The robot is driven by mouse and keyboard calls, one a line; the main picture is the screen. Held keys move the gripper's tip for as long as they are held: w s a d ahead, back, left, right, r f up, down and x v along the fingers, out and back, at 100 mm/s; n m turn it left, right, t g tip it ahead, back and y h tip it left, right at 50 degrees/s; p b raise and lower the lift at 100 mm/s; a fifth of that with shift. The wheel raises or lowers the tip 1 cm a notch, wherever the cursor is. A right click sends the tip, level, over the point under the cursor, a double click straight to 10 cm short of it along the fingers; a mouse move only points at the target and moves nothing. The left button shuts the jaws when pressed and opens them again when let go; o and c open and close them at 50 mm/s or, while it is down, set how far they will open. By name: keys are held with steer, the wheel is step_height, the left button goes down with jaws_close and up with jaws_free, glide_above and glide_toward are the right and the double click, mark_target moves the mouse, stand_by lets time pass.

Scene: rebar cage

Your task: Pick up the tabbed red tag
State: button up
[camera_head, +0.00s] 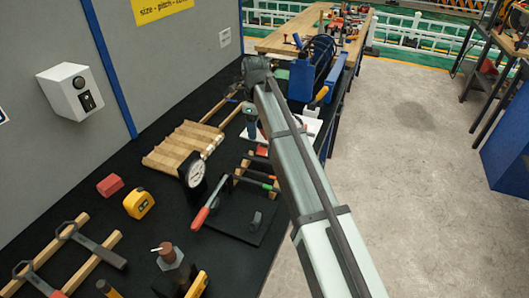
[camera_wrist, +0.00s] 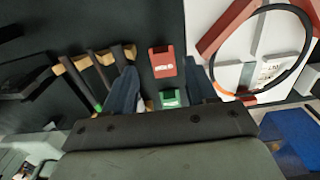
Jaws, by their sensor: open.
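The red tag (camera_wrist: 162,62) lies on the black surface in the wrist view, with small white lettering on its face and a darker edge strip at its top. My gripper (camera_wrist: 160,68) is open, its two dark blue-grey fingers spread to the left and right of the tag in the picture. Nothing shows between the fingers in their grip, and I cannot tell the height left above the tag. A green tag (camera_wrist: 170,98) lies just below the red one, partly hidden by the gripper body. In the head view my arm hides much of this area.
A white board (camera_wrist: 208,20) with a black ring (camera_wrist: 311,40) and red parts lies right. In the head view, a dial gauge (camera_head: 194,171) and a red-handled tool (camera_head: 206,212) stand nearby.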

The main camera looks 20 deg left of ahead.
mark_target(266, 150)
steer(key=shift+d+f, duration=0.2)
steer(key=shift+f, duration=3.15)
jaws_close()
